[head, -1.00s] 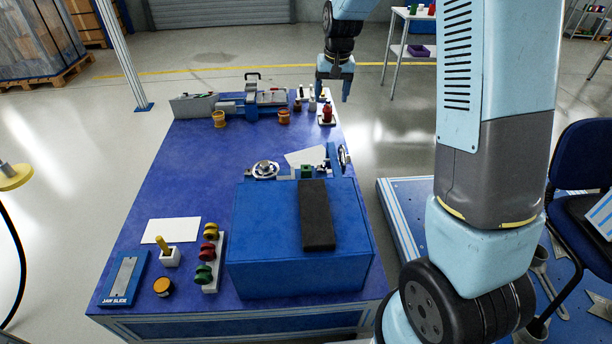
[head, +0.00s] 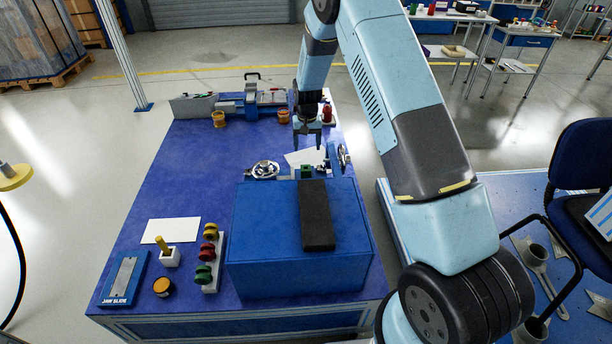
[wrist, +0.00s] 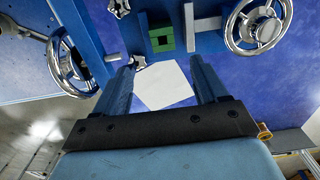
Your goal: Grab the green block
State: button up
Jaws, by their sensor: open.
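The green block (head: 306,172) is small and sits at the back edge of the blue box, just beyond the dark pad. My gripper (head: 307,141) is above the far part of the table, over the white sheet side, apart from the block. In the wrist view my gripper (wrist: 163,64) is open, with nothing between its fingers but a view of the white sheet below.
A chrome handwheel (head: 264,170) stands left of the block and another handwheel (head: 344,157) to its right. A dark pad (head: 317,215) lies on the blue box (head: 265,235). A grey post (wrist: 191,28) stands close beside the block. The left middle of the table is clear.

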send_over(306, 167)
notch_tip(306, 167, down, 6)
jog(key=shift+s+f, duration=0.2)
jog(key=shift+f, duration=1.05)
jog(key=shift+s+f, duration=0.15)
jog(key=shift+f, duration=1.05)
jog(key=shift+c, duration=0.3)
grip_shut()
